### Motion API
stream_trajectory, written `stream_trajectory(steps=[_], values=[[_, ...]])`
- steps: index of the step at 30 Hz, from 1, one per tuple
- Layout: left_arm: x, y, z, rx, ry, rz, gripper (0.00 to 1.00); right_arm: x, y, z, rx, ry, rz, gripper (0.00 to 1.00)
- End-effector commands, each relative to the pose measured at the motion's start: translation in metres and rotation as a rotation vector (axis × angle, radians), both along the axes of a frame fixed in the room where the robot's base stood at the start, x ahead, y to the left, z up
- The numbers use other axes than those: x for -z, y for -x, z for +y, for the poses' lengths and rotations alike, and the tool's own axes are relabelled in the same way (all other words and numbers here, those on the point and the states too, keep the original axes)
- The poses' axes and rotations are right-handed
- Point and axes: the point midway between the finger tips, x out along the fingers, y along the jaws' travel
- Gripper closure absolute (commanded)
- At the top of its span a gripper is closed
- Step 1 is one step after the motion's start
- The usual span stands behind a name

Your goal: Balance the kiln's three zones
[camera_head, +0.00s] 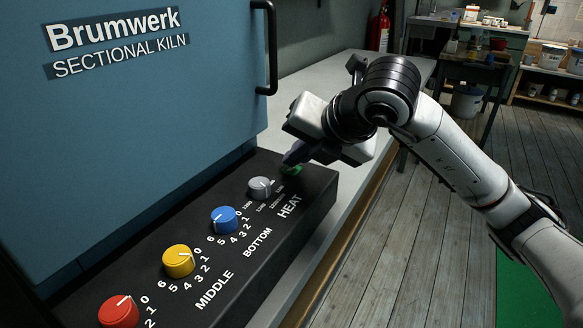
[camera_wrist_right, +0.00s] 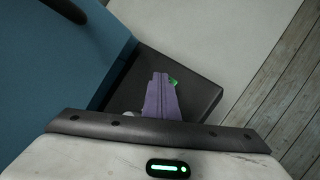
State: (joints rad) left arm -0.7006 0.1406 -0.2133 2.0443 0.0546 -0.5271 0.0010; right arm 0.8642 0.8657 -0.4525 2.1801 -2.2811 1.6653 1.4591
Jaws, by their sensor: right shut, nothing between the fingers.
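The blue kiln (camera_head: 150,120) has a black control box (camera_head: 255,245) along its foot. In the head view a red knob (camera_head: 117,314) sits at the lower left, cut by the edge. A yellow knob (camera_head: 178,263) is beside MIDDLE, a blue knob (camera_head: 223,221) beside BOTTOM, and a grey knob (camera_head: 260,189) beside HEAT. Their exact settings are too small to read. My right gripper (camera_head: 290,160) is shut and empty, its purple fingers over the box's far end. A green button or lamp (camera_head: 293,171) is partly hidden under them. It also shows in the wrist view (camera_wrist_right: 173,82).
The kiln has a black handle (camera_head: 271,50) above the box. A pale bench top (camera_head: 330,95) runs behind and beside the box. Wooden floor (camera_head: 400,250) lies to the right. A fire extinguisher (camera_head: 380,30) and shelves stand at the back.

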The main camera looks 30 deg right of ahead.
Motion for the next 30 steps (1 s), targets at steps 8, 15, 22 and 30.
stream_trajectory(steps=[8,15,22,30], values=[[-0.001,0.000,0.000,0.000,0.000,0.000,0.69,0.000,0.000,0.000,-0.001,0.000,0.004,1.00],[-0.008,0.000,0.000,0.000,0.000,0.001,0.69,-0.011,0.000,0.000,0.000,0.000,0.003,1.00],[-0.010,0.000,0.000,0.000,0.000,0.001,0.69,-0.015,0.000,0.000,-0.001,0.000,0.002,1.00],[-0.012,0.000,0.000,0.000,0.000,0.001,0.69,-0.018,0.000,0.000,0.000,0.000,0.001,1.00]])
